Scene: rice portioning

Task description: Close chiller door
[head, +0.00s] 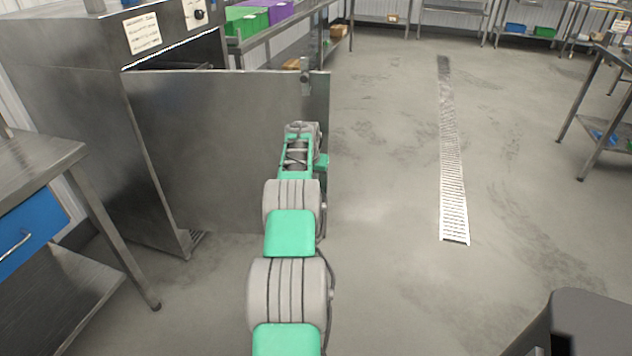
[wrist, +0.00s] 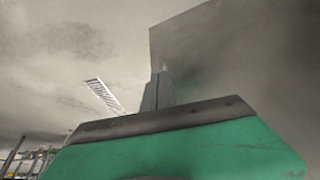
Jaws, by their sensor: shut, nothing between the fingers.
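The chiller (head: 60,110) is a large grey steel cabinet at the left of the head view. Its door (head: 200,150) stands wide open, a flat grey panel reaching out to the right from the cabinet front. A small metal handle or latch (head: 305,72) shows at the door's top edge, near its free end. My arm reaches forward to the door's free end, and my gripper there is mostly hidden by the arm. In the wrist view my gripper (wrist: 157,88) is shut and empty, its fingers close beside the door's edge (wrist: 215,60). I cannot tell whether they touch it.
A steel table (head: 40,160) with a blue drawer (head: 30,235) stands at near left. A shelf with green and purple bins (head: 262,14) stands behind the door. A floor drain (head: 452,150) runs through open floor on the right. Another steel table (head: 605,110) stands at far right.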

